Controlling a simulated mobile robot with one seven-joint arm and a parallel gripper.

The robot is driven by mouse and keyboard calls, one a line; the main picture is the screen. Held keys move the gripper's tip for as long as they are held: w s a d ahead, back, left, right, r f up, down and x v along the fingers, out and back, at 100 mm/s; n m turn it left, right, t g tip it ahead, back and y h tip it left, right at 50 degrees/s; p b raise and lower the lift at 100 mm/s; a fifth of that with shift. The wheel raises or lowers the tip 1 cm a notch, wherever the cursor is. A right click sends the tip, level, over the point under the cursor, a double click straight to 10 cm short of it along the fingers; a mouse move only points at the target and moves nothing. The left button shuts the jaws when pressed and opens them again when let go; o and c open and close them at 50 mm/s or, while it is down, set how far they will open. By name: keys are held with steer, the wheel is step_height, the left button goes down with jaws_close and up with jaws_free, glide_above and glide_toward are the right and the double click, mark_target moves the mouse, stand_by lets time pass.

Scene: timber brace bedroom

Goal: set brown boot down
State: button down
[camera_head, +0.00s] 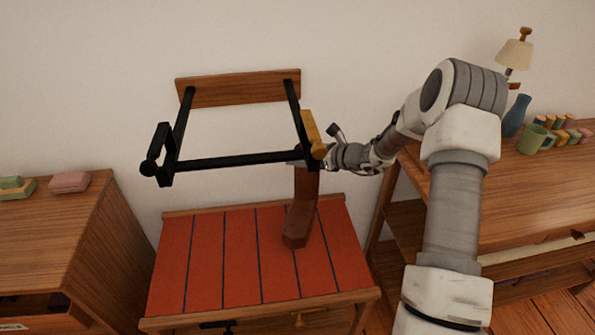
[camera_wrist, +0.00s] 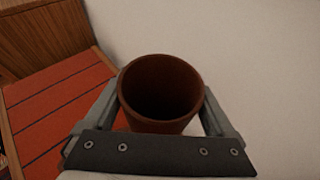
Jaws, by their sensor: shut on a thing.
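The brown boot (camera_head: 300,212) hangs upright below my gripper (camera_head: 308,162), toe end down, in the head view. Its lower end overlaps the red slatted top of a low wooden bench (camera_head: 205,265); I cannot tell whether it touches. My gripper is shut on the upper shaft. In the wrist view the boot's round open top (camera_wrist: 160,95) sits between the two fingers of my gripper (camera_wrist: 162,100). The boot's foot is hidden there.
A black wall rack (camera_head: 235,160) on a wooden board juts out above the bench, close to my gripper, with a yellow piece (camera_head: 313,135) at its right end. A wooden cabinet (camera_head: 50,225) stands left, a desk (camera_head: 530,205) right. The bench's left part is clear.

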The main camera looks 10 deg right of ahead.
steer(key=shift+w+a+f+b, duration=0.15)
steer(key=shift+a+f+b, duration=0.05)
steer(key=shift+f, duration=0.55)
steer(key=shift+w+a+f+b, duration=0.15)
steer(key=shift+f+b, duration=0.1)
steer(key=shift+f, duration=0.55)
steer(key=shift+w+a+f+b, duration=0.1)
steer(key=shift+a+f+b, duration=0.1)
steer(key=shift+f, duration=0.7)
steer(key=shift+f, duration=0.15)
jaws_free()
